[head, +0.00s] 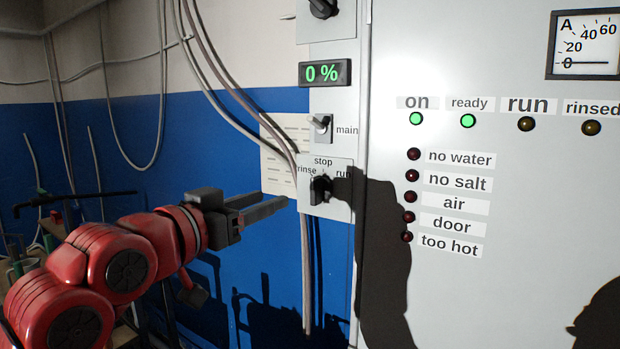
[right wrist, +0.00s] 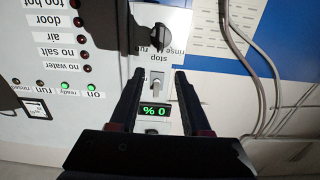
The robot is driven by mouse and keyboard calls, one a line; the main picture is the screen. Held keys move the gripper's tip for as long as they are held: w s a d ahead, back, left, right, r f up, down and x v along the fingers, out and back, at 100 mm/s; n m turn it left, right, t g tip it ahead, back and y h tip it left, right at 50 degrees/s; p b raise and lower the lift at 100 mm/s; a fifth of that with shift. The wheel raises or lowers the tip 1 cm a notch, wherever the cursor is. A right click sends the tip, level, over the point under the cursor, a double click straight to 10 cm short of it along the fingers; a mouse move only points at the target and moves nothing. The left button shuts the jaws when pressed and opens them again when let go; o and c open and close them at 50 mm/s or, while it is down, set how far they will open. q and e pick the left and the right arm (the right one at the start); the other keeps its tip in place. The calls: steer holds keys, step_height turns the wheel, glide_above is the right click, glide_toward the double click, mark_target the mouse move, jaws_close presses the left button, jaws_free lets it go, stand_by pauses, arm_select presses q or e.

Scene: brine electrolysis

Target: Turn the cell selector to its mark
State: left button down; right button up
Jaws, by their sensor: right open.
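The cell selector (head: 320,190) is a black knob on a grey plate, with the labels rinse, stop and run around its top. Which label it points at is hard to tell. In the right wrist view the selector (right wrist: 160,38) shows upside down near the top, beyond the fingertips. My right gripper (head: 274,199) is open and empty, to the left of the selector and apart from it. Its two fingers show in the right wrist view (right wrist: 158,73), with the main switch (right wrist: 158,90) appearing between them. My left gripper is not in view.
The main switch (head: 320,125) and a green 0 % display (head: 325,73) are above the selector. The cabinet (head: 540,190) with lamps and a gauge (head: 584,44) stands to the right. Cables (head: 306,270) hang beside and below the selector. A dark shadow lies on the cabinet.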

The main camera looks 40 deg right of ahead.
mark_target(313, 182)
steer(key=p+x, duration=0.4)
steer(key=x, duration=0.8)
steer(key=shift+w+d+r, duration=0.15)
steer(key=shift+d, duration=0.2)
steer(key=shift+w+d, duration=0.25)
steer(key=shift+d, duration=0.3)
jaws_close()
